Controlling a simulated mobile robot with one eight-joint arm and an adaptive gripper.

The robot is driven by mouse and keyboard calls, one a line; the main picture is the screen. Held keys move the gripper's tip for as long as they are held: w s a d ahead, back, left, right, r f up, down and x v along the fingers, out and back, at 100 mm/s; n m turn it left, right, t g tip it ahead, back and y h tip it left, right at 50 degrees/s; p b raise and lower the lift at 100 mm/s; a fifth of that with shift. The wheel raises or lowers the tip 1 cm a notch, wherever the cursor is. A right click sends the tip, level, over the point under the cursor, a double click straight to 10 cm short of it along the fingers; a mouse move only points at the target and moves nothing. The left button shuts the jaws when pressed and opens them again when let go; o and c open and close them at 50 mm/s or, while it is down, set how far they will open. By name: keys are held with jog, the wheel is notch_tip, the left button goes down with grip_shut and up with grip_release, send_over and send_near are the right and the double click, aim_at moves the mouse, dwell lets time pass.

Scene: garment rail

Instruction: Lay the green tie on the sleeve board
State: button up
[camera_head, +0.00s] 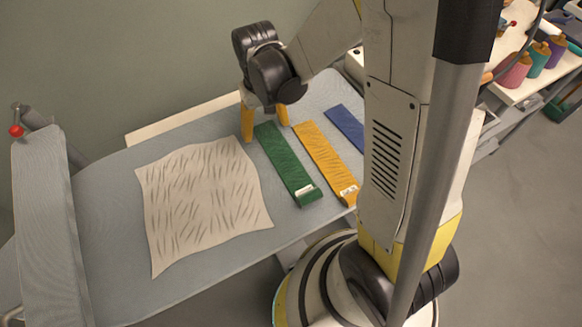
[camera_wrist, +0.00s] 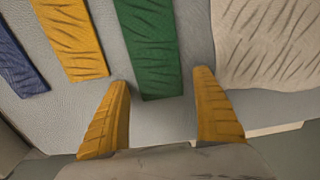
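The green tie (camera_head: 285,165) lies flat on the grey ironing board, a pale label at its near end. In the wrist view its far end (camera_wrist: 152,55) lies just ahead of and between my fingers. My gripper (camera_head: 265,126) is open above that far end, one yellow finger to each side in the picture. The wrist view shows a wide gap between the fingers (camera_wrist: 162,85) with nothing held; fingertip height above the board is hard to tell. The sleeve board (camera_head: 45,220) appears to be the narrow grey padded board at the left.
A yellow tie (camera_head: 322,155) and a blue tie (camera_head: 345,127) lie right of the green one. A wrinkled cream cloth (camera_head: 200,200) covers the middle of the ironing board (camera_head: 105,225). A shelf with thread spools (camera_head: 515,70) stands at the upper right.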

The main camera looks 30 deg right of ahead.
jog(key=shift+s, duration=0.1)
jog(key=c, duration=1)
notch_tip(320, 180, up, 5)
jog(key=p, duration=0.2)
jog(key=shift+f+p, duration=0.2)
jog(key=shift+p, duration=0.15)
jog(key=s+d+r+p, duration=0.3)
jog(key=d+r, duration=0.4)
jog(key=d, duration=0.4)
jog(key=w+a+f+b, duration=0.1)
jog(key=w+a+f, duration=0.1)
jog(key=a+f, duration=0.1)
jog(key=w+a+f+b, duration=0.1)
jog(key=w+a+f, duration=0.1)
jog(key=a+f, duration=0.1)
jog(key=w+a+f+b, duration=0.1)
jog(key=w+a+f, duration=0.1)
jog(key=a, duration=0.3)
jog(key=shift+f, duration=0.8)
jog(key=shift+a, duration=0.1)
